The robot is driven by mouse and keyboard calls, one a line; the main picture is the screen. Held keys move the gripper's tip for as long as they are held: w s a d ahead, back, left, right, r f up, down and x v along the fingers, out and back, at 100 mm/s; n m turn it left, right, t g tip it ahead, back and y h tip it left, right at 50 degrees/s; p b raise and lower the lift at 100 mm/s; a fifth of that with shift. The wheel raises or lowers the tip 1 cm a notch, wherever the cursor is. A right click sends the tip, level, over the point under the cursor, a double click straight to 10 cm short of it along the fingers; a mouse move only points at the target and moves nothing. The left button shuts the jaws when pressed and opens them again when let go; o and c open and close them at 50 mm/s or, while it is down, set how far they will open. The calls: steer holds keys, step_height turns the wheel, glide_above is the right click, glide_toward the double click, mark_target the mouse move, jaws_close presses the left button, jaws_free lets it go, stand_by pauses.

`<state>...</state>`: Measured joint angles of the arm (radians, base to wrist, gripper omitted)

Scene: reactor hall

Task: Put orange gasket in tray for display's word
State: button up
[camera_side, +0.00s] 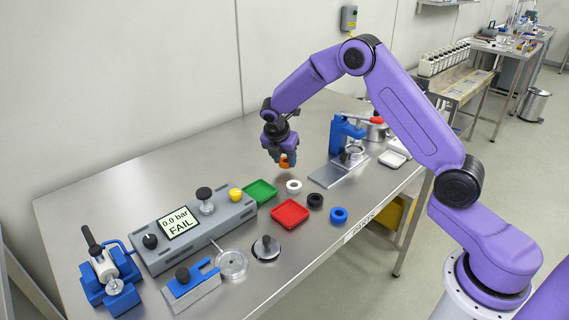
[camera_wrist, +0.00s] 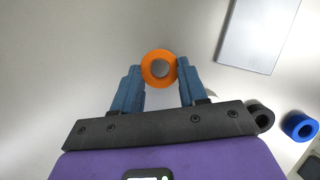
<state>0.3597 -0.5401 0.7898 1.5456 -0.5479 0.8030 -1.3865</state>
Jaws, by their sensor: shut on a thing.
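The orange gasket (camera_wrist: 145,70) is a ring held between the two blue fingers of my gripper (camera_wrist: 160,82) in the wrist view. In the side view, my gripper (camera_side: 283,158) is shut on the gasket (camera_side: 288,162) and holds it above the table, behind the white ring. The display (camera_side: 179,222) on the grey test unit reads "0.0 bar FAIL". A green tray (camera_side: 260,192) lies beside the test unit. A red tray (camera_side: 290,213) lies nearer the front edge. Both trays look empty.
White (camera_side: 294,186), black (camera_side: 315,200) and blue (camera_side: 338,215) rings lie right of the trays. A blue press (camera_side: 345,140) on a metal plate stands right of my gripper. Blue clamps (camera_side: 108,275) and round fixtures (camera_side: 232,263) stand front left. The table's back left is clear.

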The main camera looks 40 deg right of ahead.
mark_target(290, 215)
steer(key=s+r, duration=1.1)
steer(key=s, duration=0.3)
steer(key=s+a+f+m+g+y, duration=0.1)
steer(key=s+f+m+g, duration=0.1)
steer(key=m, duration=0.4)
steer(key=s+a+f+m+g+y, duration=0.1)
steer(key=s+f+m+g, duration=0.1)
steer(key=f+m, duration=0.2)
steer(key=s+a+f+m+g+y, duration=0.1)
steer(key=s+f+m+g, duration=0.1)
steer(key=m, duration=0.8)
steer(key=shift+a+f, duration=0.15)
steer(key=shift+f, duration=0.3)
steer(key=shift+s+a+f+m+y, duration=0.1)
steer(key=shift+a+f+m+y, duration=0.15)
steer(key=shift+m, duration=0.35)
steer(key=shift+s+a+f+m+y, duration=0.1)
steer(key=shift+m+y, duration=0.25)
steer(key=shift+m, duration=0.25)
steer(key=w+a+r+m+y, duration=0.2)
steer(key=w+a+r+m, duration=0.25)
steer(key=w+a, duration=0.3)
steer(key=shift+s+f, duration=0.15)
steer(key=shift+f, duration=1.5)
steer(key=shift+s+f, duration=0.1)
steer(key=shift+f, duration=1.5)
steer(key=shift+f, duration=0.6)
